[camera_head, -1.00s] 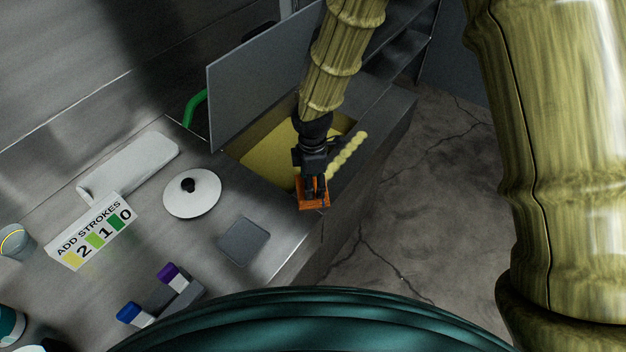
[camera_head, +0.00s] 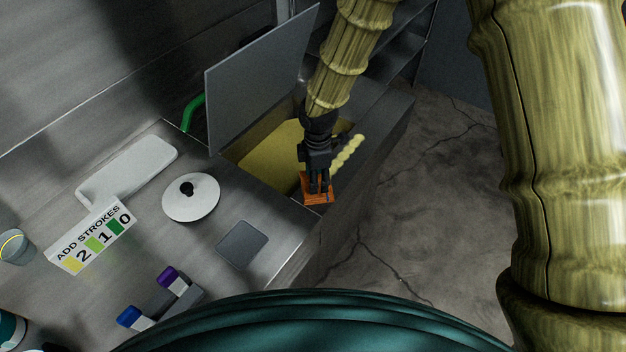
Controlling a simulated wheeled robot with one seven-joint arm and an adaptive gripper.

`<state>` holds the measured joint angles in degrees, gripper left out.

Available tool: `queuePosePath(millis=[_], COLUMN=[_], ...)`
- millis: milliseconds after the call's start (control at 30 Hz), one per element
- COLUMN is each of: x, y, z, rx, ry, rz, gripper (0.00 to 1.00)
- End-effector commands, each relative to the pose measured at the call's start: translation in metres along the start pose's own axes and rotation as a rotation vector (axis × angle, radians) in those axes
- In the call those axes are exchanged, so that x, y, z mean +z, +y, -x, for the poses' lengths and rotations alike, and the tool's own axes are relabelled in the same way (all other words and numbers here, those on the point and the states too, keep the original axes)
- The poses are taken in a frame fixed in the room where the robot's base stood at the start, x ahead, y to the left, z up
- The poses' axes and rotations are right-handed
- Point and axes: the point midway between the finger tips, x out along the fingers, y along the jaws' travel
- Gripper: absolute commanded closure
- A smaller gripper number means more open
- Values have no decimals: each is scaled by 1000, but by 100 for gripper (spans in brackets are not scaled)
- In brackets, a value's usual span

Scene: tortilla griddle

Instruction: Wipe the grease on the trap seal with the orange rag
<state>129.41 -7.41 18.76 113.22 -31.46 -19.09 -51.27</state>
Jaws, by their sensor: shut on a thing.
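My gripper (camera_head: 318,186) is shut on the orange rag (camera_head: 320,198) at the near right corner of the trap opening. The rag appears to lie at the rim, but I cannot tell how firmly it touches. The open trap (camera_head: 258,165) has a yellowish inside, and its grey lid (camera_head: 255,85) stands raised behind it. A lumpy pale yellow strip of grease (camera_head: 347,152) lies along the right side of the seal, just beyond and right of my gripper. My gripper and arm hide part of the opening and the seal near the rag.
A green curved handle (camera_head: 193,111), a white board (camera_head: 130,170), a white round lid (camera_head: 191,198) and a grey square pad (camera_head: 242,244) are on the steel counter. A stroke sign (camera_head: 92,237), a cup (camera_head: 16,247), and blue (camera_head: 129,316) and purple (camera_head: 167,275) capped items stand left.

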Motion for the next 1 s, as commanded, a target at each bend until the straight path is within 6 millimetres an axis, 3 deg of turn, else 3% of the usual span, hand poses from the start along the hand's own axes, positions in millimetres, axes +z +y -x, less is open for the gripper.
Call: queuePosePath(millis=[267,933,967,1000], x=[14,12,12,12], y=[13,11,10,10], z=[-2,-3,-3,-3], rx=[-1,-3,-4,-4], ry=[-1,-1,-1,-1], rz=[0,1,1,1], gripper=[74,74,50,43])
